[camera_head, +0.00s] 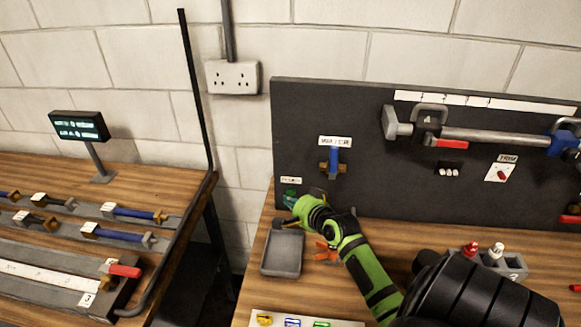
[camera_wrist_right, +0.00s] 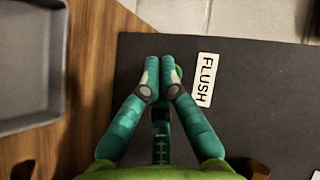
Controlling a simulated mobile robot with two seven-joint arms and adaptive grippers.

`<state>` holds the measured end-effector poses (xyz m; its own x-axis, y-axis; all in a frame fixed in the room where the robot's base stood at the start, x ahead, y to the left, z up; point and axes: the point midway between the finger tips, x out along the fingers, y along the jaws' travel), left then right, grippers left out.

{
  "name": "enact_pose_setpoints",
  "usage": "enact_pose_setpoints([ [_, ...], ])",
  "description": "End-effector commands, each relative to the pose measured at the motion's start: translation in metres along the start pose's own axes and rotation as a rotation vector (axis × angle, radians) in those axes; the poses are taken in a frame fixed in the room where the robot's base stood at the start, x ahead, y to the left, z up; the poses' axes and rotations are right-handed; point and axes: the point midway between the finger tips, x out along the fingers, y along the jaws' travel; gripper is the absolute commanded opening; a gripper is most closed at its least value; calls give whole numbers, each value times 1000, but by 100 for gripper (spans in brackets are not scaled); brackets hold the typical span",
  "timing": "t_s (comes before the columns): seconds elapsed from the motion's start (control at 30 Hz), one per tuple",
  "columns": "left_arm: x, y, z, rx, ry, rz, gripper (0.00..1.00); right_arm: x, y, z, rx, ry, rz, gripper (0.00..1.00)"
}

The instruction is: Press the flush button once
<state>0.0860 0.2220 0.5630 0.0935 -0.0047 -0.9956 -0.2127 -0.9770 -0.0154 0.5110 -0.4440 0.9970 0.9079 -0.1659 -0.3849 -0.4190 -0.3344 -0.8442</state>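The white FLUSH label (camera_wrist_right: 206,80) is on the dark panel in the right wrist view, just right of my fingertips. It also shows small at the panel's lower left in the head view (camera_head: 291,180). A bit of a round green button (camera_wrist_right: 179,72) shows beside the fingertips; the rest is hidden behind them. My right gripper (camera_wrist_right: 161,68) has its two teal fingers together, with nothing seen between them. It reaches the panel's lower left in the head view (camera_head: 291,201). I cannot tell whether the fingertips touch the button. My left gripper is not in view.
A grey tray (camera_head: 283,252) stands on the wooden bench below my right gripper. A blue valve handle (camera_head: 334,160) and a long grey pipe (camera_head: 490,136) are mounted on the panel. Red and white bottles (camera_head: 495,252) stand at the right. Another bench is at the left.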

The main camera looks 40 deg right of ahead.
Motion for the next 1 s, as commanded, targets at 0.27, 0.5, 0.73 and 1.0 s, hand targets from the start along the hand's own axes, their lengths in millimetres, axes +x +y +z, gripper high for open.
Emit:
enact_pose_setpoints([
  [0.27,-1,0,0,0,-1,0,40,6,-1,-6,0,1,-1,0],
  [0.5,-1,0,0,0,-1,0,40,6,0,-6,0,0,-1,0],
  [0.73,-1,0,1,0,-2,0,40,7,0,-7,0,0,0,0],
  [1.0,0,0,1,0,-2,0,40,9,0,-9,-1,0,-1,0],
])
